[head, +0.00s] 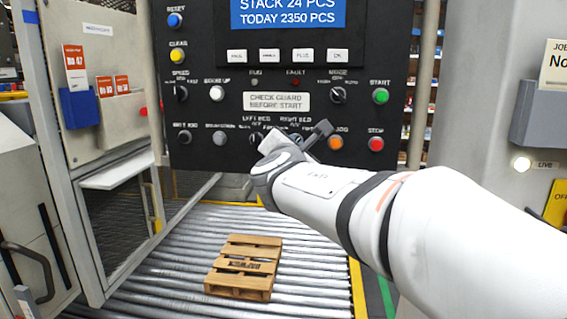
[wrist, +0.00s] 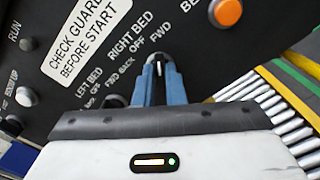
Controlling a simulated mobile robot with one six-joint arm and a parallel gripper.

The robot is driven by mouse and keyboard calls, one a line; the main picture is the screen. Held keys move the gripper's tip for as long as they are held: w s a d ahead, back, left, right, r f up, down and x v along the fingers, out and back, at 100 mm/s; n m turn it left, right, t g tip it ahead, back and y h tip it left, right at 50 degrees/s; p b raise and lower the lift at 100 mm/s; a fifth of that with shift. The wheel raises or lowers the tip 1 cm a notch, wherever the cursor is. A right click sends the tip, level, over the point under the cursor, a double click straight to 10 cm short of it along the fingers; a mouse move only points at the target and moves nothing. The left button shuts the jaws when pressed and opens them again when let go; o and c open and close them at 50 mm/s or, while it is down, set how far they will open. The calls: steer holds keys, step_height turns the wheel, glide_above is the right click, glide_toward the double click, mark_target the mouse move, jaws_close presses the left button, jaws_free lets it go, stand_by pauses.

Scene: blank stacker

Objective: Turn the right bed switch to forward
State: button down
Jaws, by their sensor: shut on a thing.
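The right bed switch (wrist: 157,66) is a small dark knob below the "RIGHT BED" label in the wrist view. My gripper (wrist: 156,72) has its two blue fingers shut around this knob, one on each side. The left bed switch (wrist: 114,101) is a separate dark knob to the left.
The black control panel (head: 200,100) carries several other knobs and buttons. The orange jog button (head: 335,142) and red stop button (head: 376,144) are close on the right. A wooden pallet (head: 243,268) lies on the roller conveyor (head: 180,262) below.

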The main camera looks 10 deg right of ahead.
steer(key=shift+d+f+m+b, duration=0.1)
steer(key=shift+f+m+b, duration=0.15)
steer(key=shift+m+b, duration=0.35)
steer(key=shift+r, duration=0.1)
steer(key=c, duration=1.5)
jaws_free()
steer(key=shift+s+r, duration=0.1)
steer(key=v, duration=0.7)
steer(key=shift+s+p, duration=0.35)
steer(key=shift+r, duration=0.1)
